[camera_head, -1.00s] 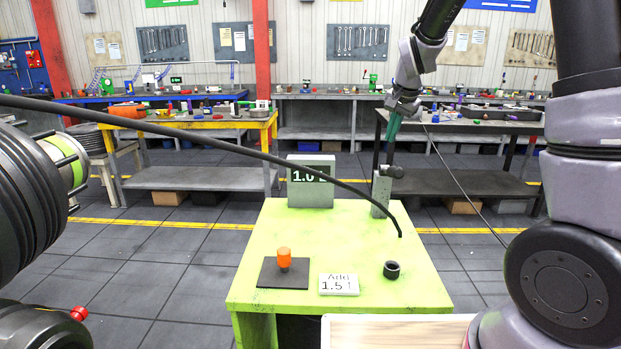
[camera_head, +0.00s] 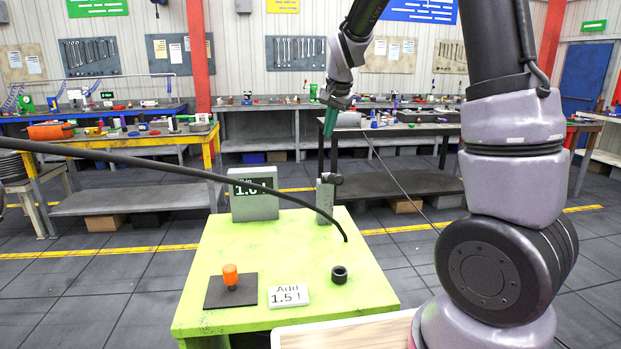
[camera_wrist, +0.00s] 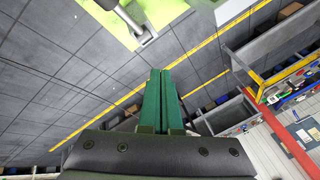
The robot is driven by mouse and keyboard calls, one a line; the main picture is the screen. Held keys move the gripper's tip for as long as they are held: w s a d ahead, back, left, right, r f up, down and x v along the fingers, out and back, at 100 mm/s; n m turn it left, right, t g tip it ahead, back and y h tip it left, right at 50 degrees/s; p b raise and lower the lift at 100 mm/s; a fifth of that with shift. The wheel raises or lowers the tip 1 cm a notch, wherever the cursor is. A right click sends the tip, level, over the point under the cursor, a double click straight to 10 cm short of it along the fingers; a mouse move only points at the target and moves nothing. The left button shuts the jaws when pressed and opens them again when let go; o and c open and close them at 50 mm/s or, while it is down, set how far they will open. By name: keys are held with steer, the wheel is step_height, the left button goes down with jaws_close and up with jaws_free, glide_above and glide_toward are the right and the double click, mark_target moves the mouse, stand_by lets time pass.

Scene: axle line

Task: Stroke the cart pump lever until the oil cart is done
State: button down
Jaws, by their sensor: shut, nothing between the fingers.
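The oil cart (camera_head: 215,285) has a lime-green top. At its back stand a grey display box (camera_head: 254,207) that reads about 1.0 and a grey pump block (camera_head: 325,199). The dark pump lever (camera_head: 334,158) stands upright from the block. A white card (camera_head: 288,295) reads "Add 1.5 l". My gripper (camera_head: 326,131) has green fingers, shut and empty, beside the lever's upper end in the head view; whether they touch cannot be told. In the wrist view my shut fingers (camera_wrist: 160,72) point toward the cart, with the pump block (camera_wrist: 147,37) beyond them.
A black hose (camera_head: 200,167) arches over the cart top. An orange knob (camera_head: 230,275) on a dark pad and a black ring (camera_head: 339,274) sit on the cart. A wooden-topped surface (camera_head: 345,334) is in front. Workbenches (camera_head: 135,195) stand behind, with clear floor between.

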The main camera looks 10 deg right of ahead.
mark_target(332, 177)
steer(key=shift+s+f, duration=0.5)
steer(key=shift+f, duration=0.9)
steer(key=shift+s+f, duration=0.45)
steer(key=shift+f, duration=0.95)
steer(key=shift+s+f, duration=0.5)
steer(key=shift+f, duration=0.9)
steer(key=shift+s+f, duration=0.15)
steer(key=shift+f, duration=0.2)
steer(key=shift+s+f, duration=0.25)
steer(key=shift+f, duration=0.45)
steer(key=shift+s+f, duration=0.25)
steer(key=shift+f, duration=0.5)
steer(key=shift+s+f, duration=0.25)
steer(key=shift+f, duration=0.45)
stand_by(1.3)
